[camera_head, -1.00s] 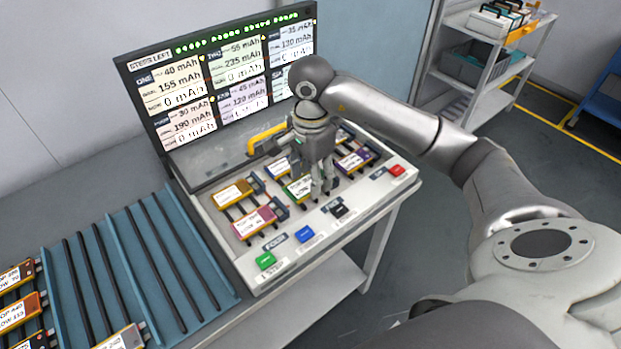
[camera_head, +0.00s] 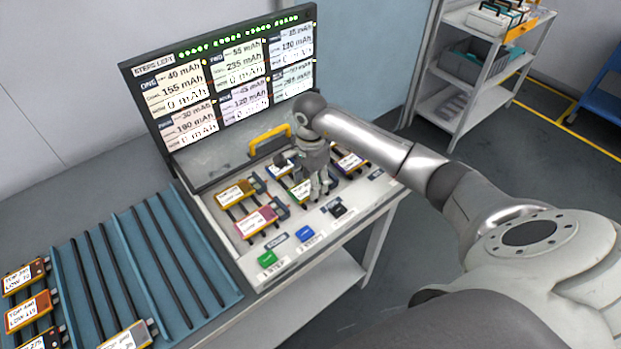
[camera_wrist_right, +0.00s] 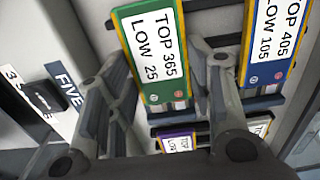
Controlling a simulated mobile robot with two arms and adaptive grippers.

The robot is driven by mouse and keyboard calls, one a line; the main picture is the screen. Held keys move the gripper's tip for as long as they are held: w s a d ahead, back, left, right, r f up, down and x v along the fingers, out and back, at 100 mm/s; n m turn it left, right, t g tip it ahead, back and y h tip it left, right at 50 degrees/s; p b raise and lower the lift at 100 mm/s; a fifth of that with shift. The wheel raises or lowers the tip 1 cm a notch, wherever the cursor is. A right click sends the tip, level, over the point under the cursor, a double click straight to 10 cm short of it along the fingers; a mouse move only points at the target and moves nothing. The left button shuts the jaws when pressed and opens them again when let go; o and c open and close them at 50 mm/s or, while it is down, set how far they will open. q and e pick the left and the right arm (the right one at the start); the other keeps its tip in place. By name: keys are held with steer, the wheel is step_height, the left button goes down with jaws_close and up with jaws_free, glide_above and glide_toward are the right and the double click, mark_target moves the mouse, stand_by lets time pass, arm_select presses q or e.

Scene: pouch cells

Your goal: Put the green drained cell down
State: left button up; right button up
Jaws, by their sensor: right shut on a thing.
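The green cell (camera_wrist_right: 150,45), labelled TOP 365 LOW 25, lies between the fingers of my right gripper (camera_wrist_right: 160,95) in the right wrist view. In the head view my right gripper (camera_head: 320,195) points down over the front middle of the test station, shut on the green cell (camera_head: 298,190), which is partly hidden by the fingers. The cell is low, at about the level of the slots; whether it touches the station cannot be told. My left gripper is not in view.
A blue-labelled cell (camera_wrist_right: 270,45) and a purple cell (camera_wrist_right: 178,143) sit close by. A yellow-ended cell (camera_head: 235,192) and a pink cell (camera_head: 257,221) stand left of the gripper. Coloured buttons (camera_head: 304,233) line the station's front. A ribbed blue rack (camera_head: 150,265) is at left.

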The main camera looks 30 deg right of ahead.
steer(key=shift+f, duration=0.1)
steer(key=o, duration=0.9)
steer(key=shift+o, duration=0.2)
steer(key=shift+r, duration=0.3)
step_height(320, 180, up, 12)
steer(key=b, duration=0.2)
steer(key=shift+f, duration=0.15)
